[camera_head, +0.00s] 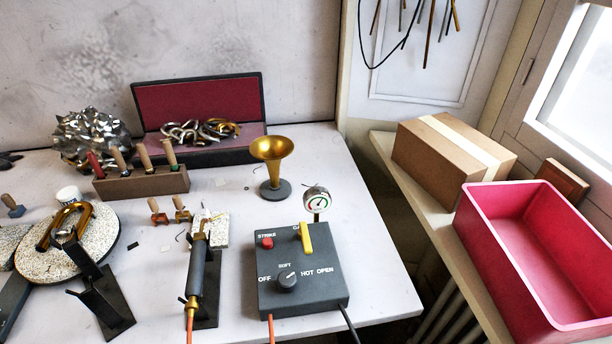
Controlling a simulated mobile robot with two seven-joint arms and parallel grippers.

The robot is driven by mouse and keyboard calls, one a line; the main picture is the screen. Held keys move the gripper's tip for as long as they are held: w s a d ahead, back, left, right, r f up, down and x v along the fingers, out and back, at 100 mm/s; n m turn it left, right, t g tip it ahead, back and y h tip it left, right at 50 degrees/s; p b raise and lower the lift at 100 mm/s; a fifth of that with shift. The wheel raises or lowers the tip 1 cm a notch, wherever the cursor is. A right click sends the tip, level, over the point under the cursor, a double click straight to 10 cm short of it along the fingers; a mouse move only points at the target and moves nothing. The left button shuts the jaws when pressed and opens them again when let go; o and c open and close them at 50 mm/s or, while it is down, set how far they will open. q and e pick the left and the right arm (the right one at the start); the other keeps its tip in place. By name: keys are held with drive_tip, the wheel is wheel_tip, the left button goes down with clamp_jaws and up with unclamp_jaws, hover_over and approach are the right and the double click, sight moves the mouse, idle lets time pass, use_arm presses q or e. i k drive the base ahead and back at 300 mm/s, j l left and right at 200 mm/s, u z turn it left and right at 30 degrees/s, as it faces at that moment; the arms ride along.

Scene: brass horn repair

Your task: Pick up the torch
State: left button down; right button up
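The torch (196,272) has a dark cylindrical handle, a thin brass neck pointing away towards the back, and an orange hose at its near end. It rests on a black stand (208,313) at the front middle of the bench, left of the grey control box (302,286). Its tip is beside a small speckled block (219,230). No flame shows at the tip. Neither of my grippers is in view.
A black bracket (101,301) stands left of the torch, by a round speckled pad (108,250) with a brass loop (72,219). A brass bell (271,151) and a tool rack (146,186) stand behind. A pink bin (590,328) is at right.

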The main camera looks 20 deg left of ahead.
sight(193, 289)
drive_tip(key=k+u, duration=0.1)
drive_tip(key=u, duration=1.25)
